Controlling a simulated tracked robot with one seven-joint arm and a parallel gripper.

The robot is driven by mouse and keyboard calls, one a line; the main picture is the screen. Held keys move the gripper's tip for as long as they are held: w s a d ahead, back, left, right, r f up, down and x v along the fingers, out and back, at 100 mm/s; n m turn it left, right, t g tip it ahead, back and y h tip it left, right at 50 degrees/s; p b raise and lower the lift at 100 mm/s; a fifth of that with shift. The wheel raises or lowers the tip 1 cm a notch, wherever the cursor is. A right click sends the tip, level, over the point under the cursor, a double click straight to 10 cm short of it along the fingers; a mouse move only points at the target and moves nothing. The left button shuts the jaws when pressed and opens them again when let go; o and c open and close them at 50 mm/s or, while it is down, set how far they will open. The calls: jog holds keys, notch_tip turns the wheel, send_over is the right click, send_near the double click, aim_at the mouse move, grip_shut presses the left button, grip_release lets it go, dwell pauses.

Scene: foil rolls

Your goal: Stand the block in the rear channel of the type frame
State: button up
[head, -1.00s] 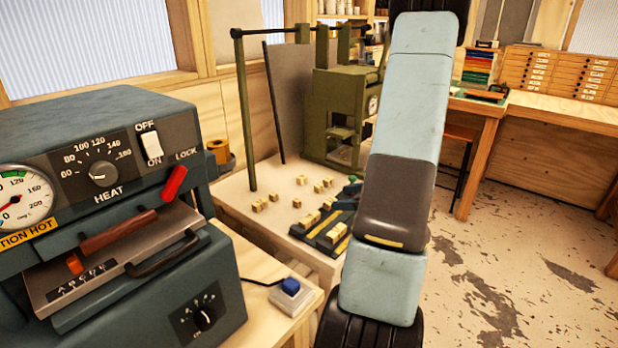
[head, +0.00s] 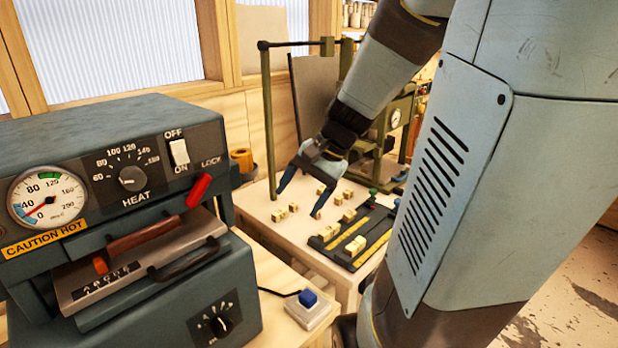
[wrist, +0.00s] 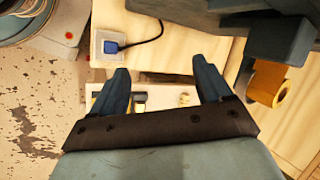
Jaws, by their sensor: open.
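My gripper (head: 298,202) is open and empty, above the left part of the pale table in the head view. In the wrist view my gripper (wrist: 163,82) shows two spread dark blue fingers with nothing between them. The type frame (head: 352,240) is a dark frame with yellow strips, lying on the table to the right of my gripper. Several small wooden blocks (head: 280,214) lie loose on the table below and around the fingers. Other blocks sit in the frame's channels, one of them a block (head: 355,246) near the front. Which block the task means I cannot tell.
A hot press (head: 120,200) with a gauge and handle stands at the left. A blue button box (head: 308,308) sits on the near bench. A green post (head: 268,130) rises at the table's left, and a copper-coloured roll (head: 242,160) stands behind the press.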

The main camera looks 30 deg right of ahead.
jog(key=s+a+r+n+t+h, duration=0.2)
jog(key=s+r+n+h, duration=0.2)
jog(key=s+r+n, duration=0.3)
jog(key=shift+s+a+r+n+h, duration=0.15)
jog(key=shift+s+a+n+h, duration=0.2)
jog(key=shift+n, duration=0.25)
jog(key=shift+s+r+n+t+h, duration=0.25)
jog(key=shift+r+n+t, duration=0.15)
jog(key=shift+t, duration=0.1)
jog(key=w+d+f+m+g+y, duration=0.3)
jog(key=w+f+m+y, duration=0.1)
jog(key=w+f+m, duration=0.35)
jog(key=m+t, duration=1)
jog(key=m, duration=1.5)
send_near(352, 214)
jog(key=shift+n, duration=0.25)
jog(key=v, duration=0.4)
jog(key=shift+d+f, duration=0.15)
jog(key=shift+d, duration=0.1)
jog(key=shift+w+f, duration=0.15)
jog(key=x, duration=1.3)
jog(key=shift+w+a, duration=0.15)
jog(key=shift+a, duration=0.2)
